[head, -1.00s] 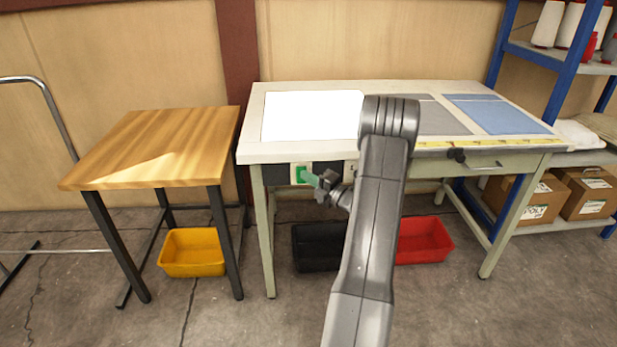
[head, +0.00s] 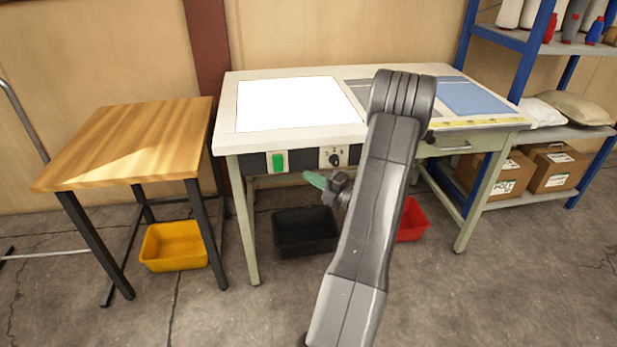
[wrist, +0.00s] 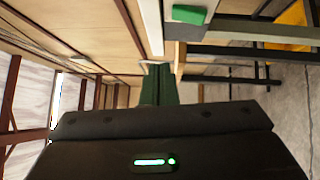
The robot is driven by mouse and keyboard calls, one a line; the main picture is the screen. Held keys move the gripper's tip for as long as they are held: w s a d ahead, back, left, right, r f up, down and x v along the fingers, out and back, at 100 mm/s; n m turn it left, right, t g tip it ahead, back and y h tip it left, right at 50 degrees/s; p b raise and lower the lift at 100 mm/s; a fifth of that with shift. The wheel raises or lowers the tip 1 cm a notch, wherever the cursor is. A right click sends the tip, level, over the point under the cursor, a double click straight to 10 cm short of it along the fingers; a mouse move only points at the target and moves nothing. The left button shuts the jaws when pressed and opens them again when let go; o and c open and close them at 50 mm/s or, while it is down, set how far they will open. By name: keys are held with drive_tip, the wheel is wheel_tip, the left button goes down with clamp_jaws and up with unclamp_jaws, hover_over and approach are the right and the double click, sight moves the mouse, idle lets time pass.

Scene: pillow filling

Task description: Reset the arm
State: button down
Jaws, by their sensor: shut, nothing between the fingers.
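My gripper (head: 314,180) is in front of the white-topped worktable (head: 232,143), below and to the right of the green switch (head: 278,161) on the table's front panel. Its green fingers are shut and empty. They also show as dark green fingers in the wrist view (wrist: 160,85), pointing away from the camera. The green switch shows at the top of the wrist view (wrist: 189,14), apart from the fingers. My arm is bent and hides part of the table's front.
A black dial (head: 334,158) sits on the panel right of the switch. A wooden side table (head: 140,135) stands left. Yellow (head: 174,247), black (head: 303,232) and red (head: 412,220) bins are on the floor. A blue shelf rack (head: 500,40) stands right. Floor in front is clear.

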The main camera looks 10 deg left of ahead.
drive_tip(key=shift+a, duration=0.1)
drive_tip(key=w+a+f+b, duration=0.15)
drive_tip(key=w+a, duration=0.25)
drive_tip(key=a, duration=0.4)
drive_tip(key=s+d+f+b, duration=0.1)
drive_tip(key=s+d+f, duration=0.1)
drive_tip(key=d, duration=0.3)
drive_tip(key=shift+s+d+f+n+y+b, duration=0.3)
drive_tip(key=shift+s+f+n+y+b, duration=0.1)
drive_tip(key=shift+s, duration=0.15)
drive_tip(key=shift+w+a+r, duration=0.1)
drive_tip(key=shift+a, duration=0.05)
